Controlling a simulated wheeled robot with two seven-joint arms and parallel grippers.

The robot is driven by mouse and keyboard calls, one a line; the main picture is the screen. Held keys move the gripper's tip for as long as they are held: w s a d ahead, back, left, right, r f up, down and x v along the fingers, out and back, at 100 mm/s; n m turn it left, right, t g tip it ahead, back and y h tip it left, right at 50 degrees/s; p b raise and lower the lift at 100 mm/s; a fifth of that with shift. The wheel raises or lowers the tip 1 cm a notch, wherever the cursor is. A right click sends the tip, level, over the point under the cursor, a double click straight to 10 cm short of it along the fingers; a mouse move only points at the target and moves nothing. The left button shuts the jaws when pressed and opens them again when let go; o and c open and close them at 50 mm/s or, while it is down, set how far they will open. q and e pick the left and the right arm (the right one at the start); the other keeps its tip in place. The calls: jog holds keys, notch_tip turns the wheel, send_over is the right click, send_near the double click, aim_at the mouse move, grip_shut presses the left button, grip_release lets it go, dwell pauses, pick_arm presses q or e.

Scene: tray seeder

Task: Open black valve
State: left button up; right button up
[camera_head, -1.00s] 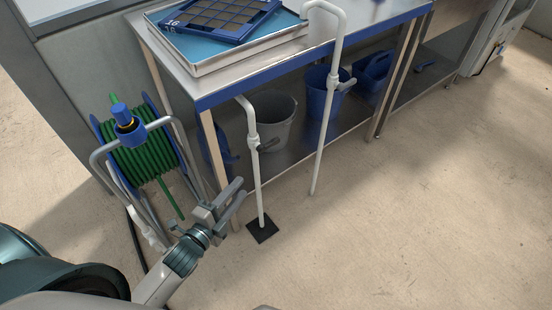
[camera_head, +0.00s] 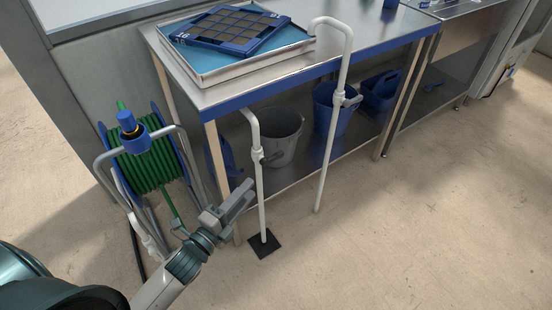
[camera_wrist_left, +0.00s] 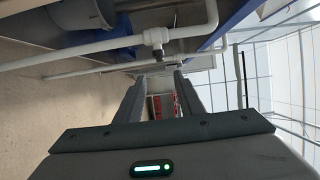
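A white standpipe (camera_head: 262,205) rises from a black square base plate in front of the table. A small dark valve handle (camera_head: 272,158) sticks out to the right from its upper fitting. My left gripper (camera_head: 248,190) is just left of this pipe and below the handle, not on it. In the left wrist view the two fingers (camera_wrist_left: 160,85) stand apart with nothing between them. The dark handle also shows there (camera_wrist_left: 157,55), beyond the fingertips, under the white pipe fitting (camera_wrist_left: 156,37). My right gripper is not in view.
A second white pipe (camera_head: 329,160) with a grey valve handle (camera_head: 353,100) stands further right. The steel table (camera_head: 377,38) has a blue front edge. A grey bucket (camera_head: 284,145) sits behind the first pipe. A green hose reel (camera_head: 150,168) stands left. The front floor is clear.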

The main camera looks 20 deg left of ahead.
aim_at(276, 159)
pick_arm(q)
jog(key=x, duration=1.5)
jog(key=shift+d, duration=0.15)
grip_shut()
